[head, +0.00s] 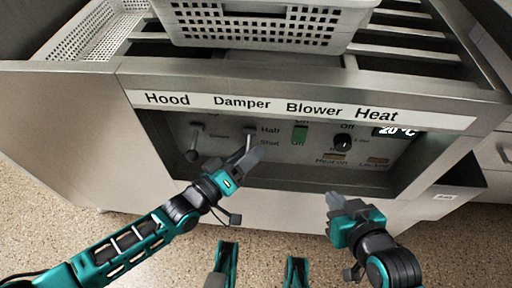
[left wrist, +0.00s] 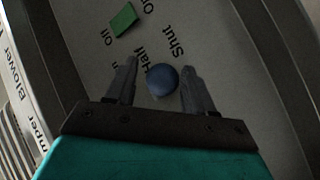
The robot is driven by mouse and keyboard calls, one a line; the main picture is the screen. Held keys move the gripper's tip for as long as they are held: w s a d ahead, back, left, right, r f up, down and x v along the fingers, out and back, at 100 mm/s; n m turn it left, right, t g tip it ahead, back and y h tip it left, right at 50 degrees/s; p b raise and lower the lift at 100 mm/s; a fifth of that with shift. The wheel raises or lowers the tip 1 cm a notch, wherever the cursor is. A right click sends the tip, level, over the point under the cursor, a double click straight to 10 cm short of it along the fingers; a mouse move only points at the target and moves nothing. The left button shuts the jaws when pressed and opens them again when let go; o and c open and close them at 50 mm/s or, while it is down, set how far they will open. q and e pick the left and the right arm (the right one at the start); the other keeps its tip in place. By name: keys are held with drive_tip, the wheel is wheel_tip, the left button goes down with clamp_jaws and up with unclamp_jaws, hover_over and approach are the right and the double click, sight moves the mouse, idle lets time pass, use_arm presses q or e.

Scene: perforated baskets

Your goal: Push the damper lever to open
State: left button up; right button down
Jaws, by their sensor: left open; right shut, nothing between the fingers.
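The damper lever (head: 248,138) sits on the recessed panel under the "Damper" label, beside the words "Half" and "Shut". My left gripper (head: 254,156) is at the lever and covers its lower part in the head view. In the left wrist view, a round blue-grey knob (left wrist: 162,80) shows between the two open fingers of the left gripper (left wrist: 158,82), with a gap to each finger. Whether they touch is not clear. My right gripper (head: 334,201) is shut and empty, in front of the panel's lower right edge.
The hood lever (head: 194,143) is left of the damper lever. A green blower switch (head: 300,133), a black heat knob (head: 343,142) and a temperature display (head: 397,131) are to the right. A perforated basket (head: 262,30) stands on top of the unit. The recess has a raised metal rim.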

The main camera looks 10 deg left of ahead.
use_arm(q)
drive_tip(key=shift+w+d, duration=0.1)
drive_tip(key=shift+w, duration=0.1)
clamp_jaws()
idle(0.5)
